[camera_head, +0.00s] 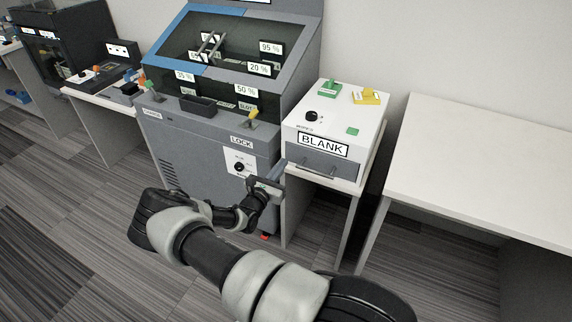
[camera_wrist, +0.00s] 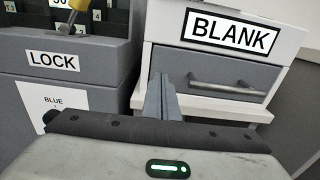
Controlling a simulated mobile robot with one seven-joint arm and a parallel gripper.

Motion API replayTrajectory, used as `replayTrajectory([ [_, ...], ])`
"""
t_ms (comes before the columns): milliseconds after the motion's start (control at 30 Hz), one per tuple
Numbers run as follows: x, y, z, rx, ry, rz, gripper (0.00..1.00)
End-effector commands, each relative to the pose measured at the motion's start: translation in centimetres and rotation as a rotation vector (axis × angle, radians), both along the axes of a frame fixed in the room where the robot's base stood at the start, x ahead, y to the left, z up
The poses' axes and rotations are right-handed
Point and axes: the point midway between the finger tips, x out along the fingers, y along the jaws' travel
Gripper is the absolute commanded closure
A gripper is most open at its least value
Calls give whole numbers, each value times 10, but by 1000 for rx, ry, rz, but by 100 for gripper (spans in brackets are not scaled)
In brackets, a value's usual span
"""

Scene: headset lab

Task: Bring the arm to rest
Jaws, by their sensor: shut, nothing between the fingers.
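My gripper (camera_head: 279,172) is at the end of my outstretched arm, in front of the gap between the grey cabinet and the white box. In the wrist view its two fingers (camera_wrist: 161,97) are together with nothing between them. The white box (camera_head: 335,119) has a grey drawer labelled BLANK (camera_head: 325,146), which also shows in the wrist view (camera_wrist: 205,75). The drawer looks shut, and the fingertips appear in front of its left edge. Whether they touch anything cannot be told.
The grey cabinet (camera_head: 205,140) has a LOCK label, a knob (camera_head: 239,167) and a sloped glass front. Green and yellow pieces (camera_head: 366,97) lie on the box. A bare white table (camera_head: 480,165) stands right. A dark machine (camera_head: 60,50) stands far left. Carpet (camera_head: 60,220) at left is clear.

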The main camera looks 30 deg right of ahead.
Motion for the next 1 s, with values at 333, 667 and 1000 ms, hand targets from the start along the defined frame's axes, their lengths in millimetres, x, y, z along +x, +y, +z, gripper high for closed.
replayTrajectory([
  [333, -46, 62, 1, -1, 1, 1, 100],
  [667, -62, 81, 0, -1, 0, 0, 100],
  [1000, -78, 67, 49, 171, -128, -214, 100],
])
